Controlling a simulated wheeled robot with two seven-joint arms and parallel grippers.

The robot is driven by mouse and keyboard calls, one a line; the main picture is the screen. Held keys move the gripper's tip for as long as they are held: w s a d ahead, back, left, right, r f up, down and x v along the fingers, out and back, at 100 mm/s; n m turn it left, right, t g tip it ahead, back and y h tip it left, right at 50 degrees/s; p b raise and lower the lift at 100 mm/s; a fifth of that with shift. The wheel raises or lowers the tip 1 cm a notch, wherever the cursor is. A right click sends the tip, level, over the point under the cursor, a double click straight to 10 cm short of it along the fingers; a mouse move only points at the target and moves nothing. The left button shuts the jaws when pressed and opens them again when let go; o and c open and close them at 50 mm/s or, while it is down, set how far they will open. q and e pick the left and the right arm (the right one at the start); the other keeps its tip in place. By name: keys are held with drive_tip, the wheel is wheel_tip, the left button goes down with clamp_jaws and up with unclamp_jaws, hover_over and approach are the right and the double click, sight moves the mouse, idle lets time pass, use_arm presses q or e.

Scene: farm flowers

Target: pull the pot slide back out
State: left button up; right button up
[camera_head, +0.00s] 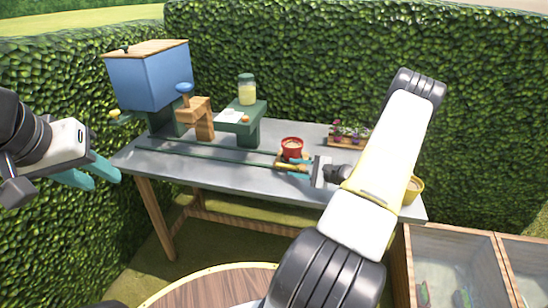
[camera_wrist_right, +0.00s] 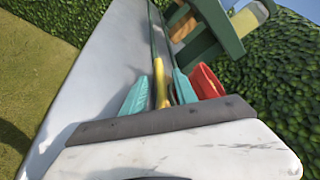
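A red pot (camera_head: 292,147) with pale contents stands on the grey table, at the right end of a long green rail (camera_head: 215,150). A yellow handle (camera_head: 288,166) lies just in front of the pot. My right gripper (camera_head: 298,163) reaches in from the right at the handle. In the right wrist view, the yellow handle (camera_wrist_right: 161,82) lies between its two teal fingers, and the red pot (camera_wrist_right: 207,82) is right beside one finger. Whether the fingers press on the handle is unclear. My left gripper (camera_head: 98,172) is at the far left, its teal fingers apart and empty.
A flower tray (camera_head: 347,141) and a yellow pot (camera_head: 413,190) are right. Hedges surround it.

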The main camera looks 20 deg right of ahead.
drive_tip(key=v, duration=0.5)
idle(0.3)
drive_tip(key=s+a+r+n+g+y, duration=0.1)
drive_tip(key=s+a+r+n+g, duration=0.1)
drive_tip(key=a+r+n+g, duration=0.45)
drive_tip(key=s+a+r+n+g, duration=0.2)
drive_tip(key=s+a+r+n, duration=0.1)
drive_tip(key=a+r, duration=0.75)
drive_tip(key=s+a+r+n+t+h, duration=0.1)
drive_tip(key=s+a+r+n+h, duration=0.2)
drive_tip(key=s+r, duration=0.3)
drive_tip(key=s+a+r+n+t+h, duration=0.1)
drive_tip(key=s+a+r+n+h, duration=0.3)
drive_tip(key=s, duration=0.9)
wheel_tip(320, 180, up, 3)
drive_tip(key=shift+a+n+h, duration=0.35)
drive_tip(key=shift+n+h, duration=0.05)
drive_tip(key=shift+n, duration=0.25)
